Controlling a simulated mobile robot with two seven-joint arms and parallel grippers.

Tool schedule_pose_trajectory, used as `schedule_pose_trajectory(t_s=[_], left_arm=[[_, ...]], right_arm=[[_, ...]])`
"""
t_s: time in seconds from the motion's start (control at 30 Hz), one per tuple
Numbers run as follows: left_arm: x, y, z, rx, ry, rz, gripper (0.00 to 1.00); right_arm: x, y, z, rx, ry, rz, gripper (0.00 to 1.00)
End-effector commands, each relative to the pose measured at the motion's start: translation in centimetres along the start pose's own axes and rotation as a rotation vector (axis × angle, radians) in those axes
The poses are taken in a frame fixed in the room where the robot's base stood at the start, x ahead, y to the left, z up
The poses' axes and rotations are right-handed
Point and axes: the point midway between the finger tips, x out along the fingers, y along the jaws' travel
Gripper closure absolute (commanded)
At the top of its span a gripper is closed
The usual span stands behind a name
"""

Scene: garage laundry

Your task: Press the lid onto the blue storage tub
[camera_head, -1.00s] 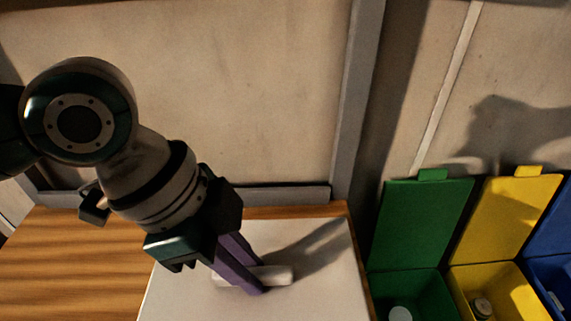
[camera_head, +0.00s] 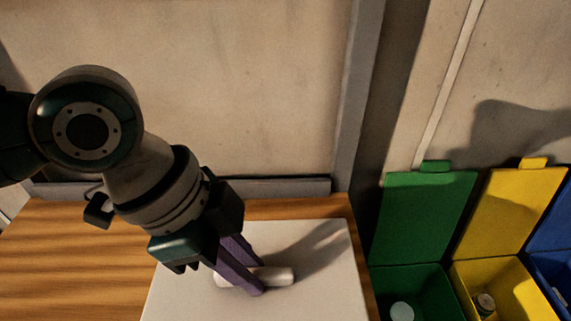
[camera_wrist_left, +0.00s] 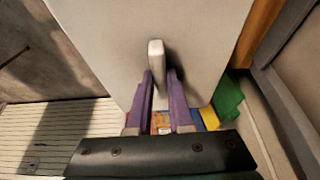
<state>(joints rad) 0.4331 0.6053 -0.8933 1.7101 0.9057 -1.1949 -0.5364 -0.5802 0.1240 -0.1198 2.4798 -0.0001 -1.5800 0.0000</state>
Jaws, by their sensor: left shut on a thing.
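The lid (camera_head: 320,295) is a wide pale flat panel over the wooden table, with a pale bar handle (camera_head: 280,275) standing on it. In the left wrist view the lid (camera_wrist_left: 205,40) fills the middle and its handle (camera_wrist_left: 156,60) is between the fingers. My left gripper (camera_head: 260,280) has purple fingers and is shut on the handle; it also shows in the left wrist view (camera_wrist_left: 160,76). No blue storage tub can be made out under the lid; anything below it is hidden. My right gripper is not in view.
The wooden table (camera_head: 70,250) has bare room left of the lid. A wall with a grey ledge (camera_head: 270,187) stands behind it. To the right are open green (camera_head: 420,220), yellow (camera_head: 510,215) and blue (camera_head: 560,250) bins with small items inside.

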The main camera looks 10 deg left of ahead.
Motion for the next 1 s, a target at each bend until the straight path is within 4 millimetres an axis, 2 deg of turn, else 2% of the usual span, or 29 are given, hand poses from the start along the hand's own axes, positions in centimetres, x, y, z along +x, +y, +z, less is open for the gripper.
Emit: schedule_pose_trajectory(t_s=[1.0], left_arm=[[0.67,0.01,0.27,0.0,0.0,0.0,1.0]], right_arm=[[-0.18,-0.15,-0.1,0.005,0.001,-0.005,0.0]])
